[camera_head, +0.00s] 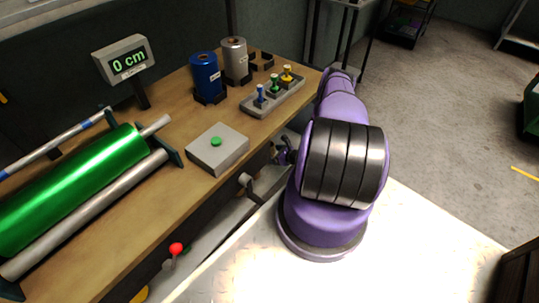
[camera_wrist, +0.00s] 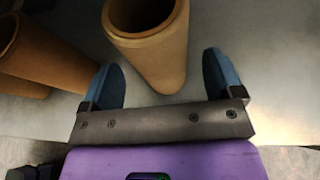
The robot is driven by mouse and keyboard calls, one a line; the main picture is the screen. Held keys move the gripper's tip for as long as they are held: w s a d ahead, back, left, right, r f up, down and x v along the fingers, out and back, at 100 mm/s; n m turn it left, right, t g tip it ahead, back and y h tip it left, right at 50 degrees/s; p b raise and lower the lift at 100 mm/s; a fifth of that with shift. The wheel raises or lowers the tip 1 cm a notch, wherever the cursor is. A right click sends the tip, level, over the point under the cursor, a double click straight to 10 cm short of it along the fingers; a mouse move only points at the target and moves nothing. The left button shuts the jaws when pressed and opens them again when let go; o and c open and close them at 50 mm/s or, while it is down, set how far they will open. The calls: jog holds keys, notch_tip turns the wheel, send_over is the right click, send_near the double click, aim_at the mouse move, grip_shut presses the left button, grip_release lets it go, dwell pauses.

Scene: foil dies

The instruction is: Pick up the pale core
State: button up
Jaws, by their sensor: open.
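In the wrist view a light tan, open-ended tube (camera_wrist: 160,56) stands in the middle, its round mouth at the top edge. It is paler than the browner tube (camera_wrist: 52,50) at the left, and it looks like the pale core. My gripper (camera_wrist: 160,70) is open. Its two blue fingers lie on either side of the lower part of the tan tube, with a gap showing on both sides. Nothing is clamped. In the head view neither the tubes nor my gripper can be made out.
Another brown tube end (camera_wrist: 22,88) shows low at the left of the wrist view. In the head view the wooden bench (camera_head: 85,240) carries a green foil roll (camera_head: 75,190), blue roll (camera_head: 206,76), silver roll (camera_head: 235,60), grey button box (camera_head: 216,150) and peg block (camera_head: 272,96).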

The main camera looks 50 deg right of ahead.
jog(key=shift+x, duration=1)
jog(key=c, duration=1)
jog(key=shift+r, duration=0.1)
